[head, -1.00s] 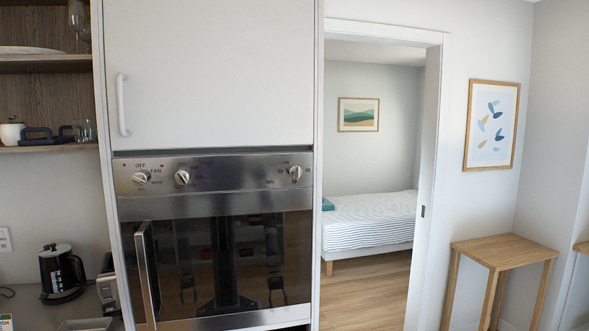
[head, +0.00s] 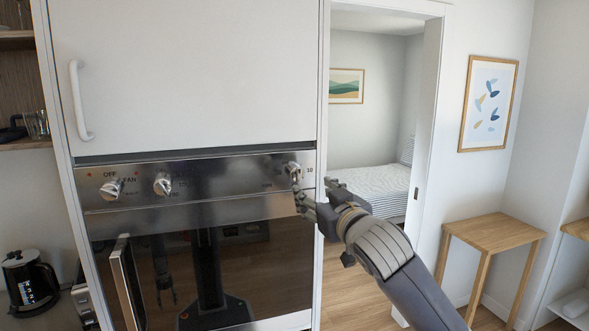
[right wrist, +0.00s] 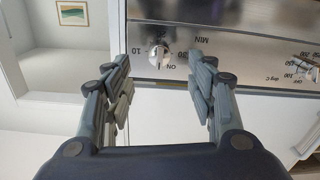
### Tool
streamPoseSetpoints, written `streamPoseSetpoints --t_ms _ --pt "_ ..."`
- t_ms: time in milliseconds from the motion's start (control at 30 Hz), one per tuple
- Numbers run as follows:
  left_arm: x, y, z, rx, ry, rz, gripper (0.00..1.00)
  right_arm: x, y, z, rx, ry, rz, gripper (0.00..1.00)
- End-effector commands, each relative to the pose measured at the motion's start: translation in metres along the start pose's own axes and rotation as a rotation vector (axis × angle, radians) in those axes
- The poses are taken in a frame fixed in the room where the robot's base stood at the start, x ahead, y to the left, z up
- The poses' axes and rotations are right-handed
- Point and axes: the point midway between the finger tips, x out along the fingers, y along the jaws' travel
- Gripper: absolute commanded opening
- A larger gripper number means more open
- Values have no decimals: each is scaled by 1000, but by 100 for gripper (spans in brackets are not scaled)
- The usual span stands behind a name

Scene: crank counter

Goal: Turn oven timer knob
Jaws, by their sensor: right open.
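The timer knob (head: 294,170) is the rightmost silver knob on the steel oven panel, with minute marks around it. In the right wrist view the gripper (right wrist: 160,72) is open and empty, with a finger on each side of the knob; contact is not evident. My left gripper is not in view.
The oven door (head: 180,275) has a vertical handle (head: 127,280) at left. Two other knobs (head: 112,188) (head: 162,184) sit left on the panel. A white cabinet door (head: 190,80) is above. A doorway opens right of the oven; a wooden side table (head: 490,238) stands farther right.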

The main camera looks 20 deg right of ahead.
Motion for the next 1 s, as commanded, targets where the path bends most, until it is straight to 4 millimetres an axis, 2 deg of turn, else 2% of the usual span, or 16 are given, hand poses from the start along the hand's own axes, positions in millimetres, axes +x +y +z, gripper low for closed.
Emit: streamPoseSetpoints --t_ms 33,167,433,700,1000 --pt "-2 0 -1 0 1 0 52 -2 0 -7 -2 8 -1 52" --pt "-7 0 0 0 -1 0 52 6 0 -10 -1 10 -1 52" --pt "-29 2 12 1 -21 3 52 48 0 -13 -1 9 0 52" --pt "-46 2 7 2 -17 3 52 86 0 -12 -1 10 1 52" --pt "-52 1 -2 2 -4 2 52 104 0 -10 -2 12 0 52"
